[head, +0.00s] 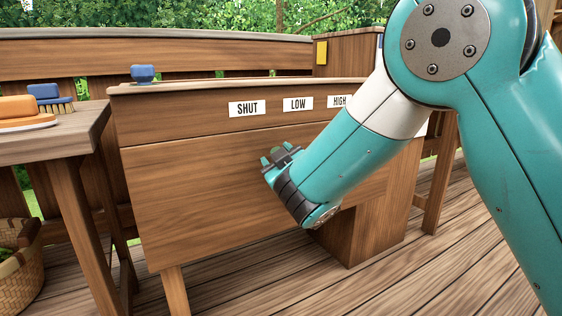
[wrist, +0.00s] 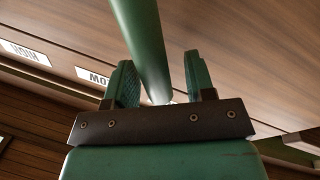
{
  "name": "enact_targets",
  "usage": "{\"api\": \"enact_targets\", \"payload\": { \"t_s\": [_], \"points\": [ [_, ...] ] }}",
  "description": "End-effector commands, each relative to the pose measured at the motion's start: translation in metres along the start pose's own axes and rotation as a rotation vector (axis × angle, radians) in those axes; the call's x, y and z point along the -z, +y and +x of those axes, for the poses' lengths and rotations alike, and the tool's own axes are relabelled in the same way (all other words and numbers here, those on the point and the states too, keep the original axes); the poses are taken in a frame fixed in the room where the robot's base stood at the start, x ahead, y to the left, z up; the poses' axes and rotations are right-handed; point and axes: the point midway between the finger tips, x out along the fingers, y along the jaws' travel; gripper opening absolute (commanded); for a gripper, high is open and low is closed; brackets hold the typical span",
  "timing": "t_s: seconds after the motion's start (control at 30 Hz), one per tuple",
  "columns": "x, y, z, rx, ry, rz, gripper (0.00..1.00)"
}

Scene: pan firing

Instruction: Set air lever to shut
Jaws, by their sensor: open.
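A green round rod (wrist: 143,45), which looks like the air lever, runs between the fingers of my gripper (wrist: 160,78) in the wrist view. The fingers are open, one on each side of it, with gaps showing. I cannot make out the lever in the head view; my arm may hide it. There my gripper (head: 274,158) is in front of the wooden front panel, below the labels. The SHUT label (head: 247,108), LOW label (head: 298,103) and HIGH label (head: 338,100) run left to right. In the wrist view, LOW (wrist: 95,76) and HIGH (wrist: 25,53) appear upside down.
A blue knob-like object (head: 143,74) sits on the cabinet's top left. A side table (head: 70,143) at left holds an orange block (head: 27,107) and a blue brush (head: 48,97). A wicker basket (head: 22,268) stands below. The deck in front is clear.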

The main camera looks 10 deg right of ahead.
Motion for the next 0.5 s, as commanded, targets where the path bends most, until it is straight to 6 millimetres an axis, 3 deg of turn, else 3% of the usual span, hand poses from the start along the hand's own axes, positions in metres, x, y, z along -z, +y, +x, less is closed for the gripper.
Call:
{"api": "enact_targets", "payload": {
  "t_s": [0.17,0.5],
  "points": [
    [-0.002,-0.002,-0.014,0.001,0.0,0.0,0.5],
    [-0.005,-0.005,-0.097,0.005,0.004,-0.001,0.5]
  ]
}}
